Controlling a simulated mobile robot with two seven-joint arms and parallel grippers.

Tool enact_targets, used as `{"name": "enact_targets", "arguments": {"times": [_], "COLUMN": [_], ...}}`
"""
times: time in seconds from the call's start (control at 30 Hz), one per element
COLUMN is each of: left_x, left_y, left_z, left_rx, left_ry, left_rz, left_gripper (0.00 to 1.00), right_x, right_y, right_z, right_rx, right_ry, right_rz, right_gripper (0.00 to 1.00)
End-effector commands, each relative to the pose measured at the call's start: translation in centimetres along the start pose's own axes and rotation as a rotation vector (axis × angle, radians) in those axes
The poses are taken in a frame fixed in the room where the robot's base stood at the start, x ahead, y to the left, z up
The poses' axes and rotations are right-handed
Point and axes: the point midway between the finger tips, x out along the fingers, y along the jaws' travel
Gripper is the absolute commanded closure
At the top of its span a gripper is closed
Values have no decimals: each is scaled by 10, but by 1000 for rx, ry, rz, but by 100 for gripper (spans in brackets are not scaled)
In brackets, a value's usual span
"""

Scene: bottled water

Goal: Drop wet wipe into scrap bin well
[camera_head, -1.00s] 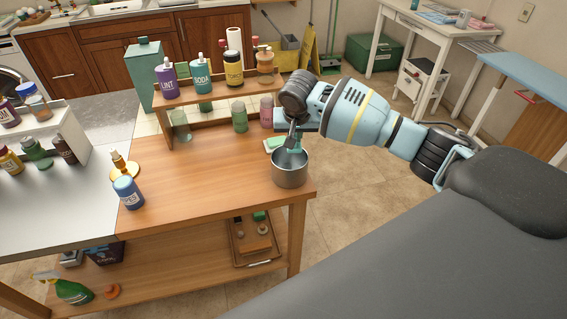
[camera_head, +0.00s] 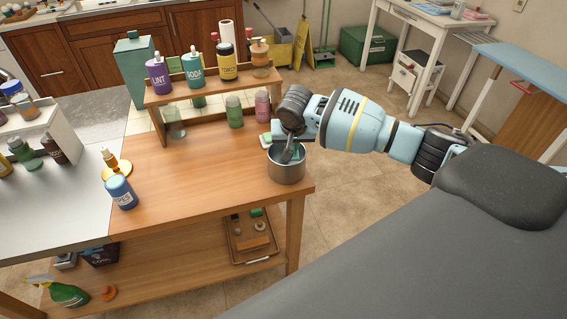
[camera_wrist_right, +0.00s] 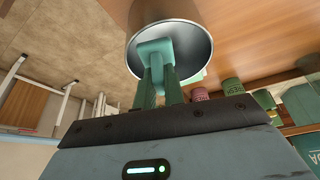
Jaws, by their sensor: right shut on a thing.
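The scrap bin well is a round metal pot (camera_head: 286,173) at the right front corner of the wooden table. It also shows in the right wrist view (camera_wrist_right: 203,37), its open mouth facing my fingers. My right gripper (camera_head: 290,154) points down at the pot's mouth, its tips at about rim level. In the right wrist view the green fingers (camera_wrist_right: 158,78) are shut on a teal, folded-looking wet wipe (camera_wrist_right: 155,48), seen against the pot's opening. How deep the wipe sits is hard to tell. My left gripper is not in view.
A small green-and-white item (camera_head: 265,139) lies just behind the pot. A wooden rack (camera_head: 215,88) with several labelled bottles stands at the back. A blue bottle (camera_head: 122,192) stands front left. The table's middle is clear.

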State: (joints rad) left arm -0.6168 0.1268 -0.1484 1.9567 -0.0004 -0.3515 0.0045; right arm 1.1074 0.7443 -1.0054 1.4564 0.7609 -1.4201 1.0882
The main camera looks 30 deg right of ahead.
Motion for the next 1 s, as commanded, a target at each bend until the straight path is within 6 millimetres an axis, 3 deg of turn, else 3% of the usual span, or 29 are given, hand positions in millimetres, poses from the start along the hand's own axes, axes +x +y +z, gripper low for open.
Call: {"name": "enact_targets", "arguments": {"times": [0.3,0.33,0.5,0.8,1.0], "left_x": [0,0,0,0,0], "left_y": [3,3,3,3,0], "left_z": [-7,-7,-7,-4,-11], "left_rx": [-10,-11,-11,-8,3], "left_ry": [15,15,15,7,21], "left_rz": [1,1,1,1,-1], "left_gripper": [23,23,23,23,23], "right_x": [0,0,0,-2,-27], "right_y": [0,0,0,0,-1], "right_z": [-1,-1,-1,-1,-2], "right_rx": [1,1,1,1,2], "right_ry": [4,4,3,3,8], "right_rz": [-2,-2,-2,-2,-6], "right_gripper": [100,86,64,64,64]}}
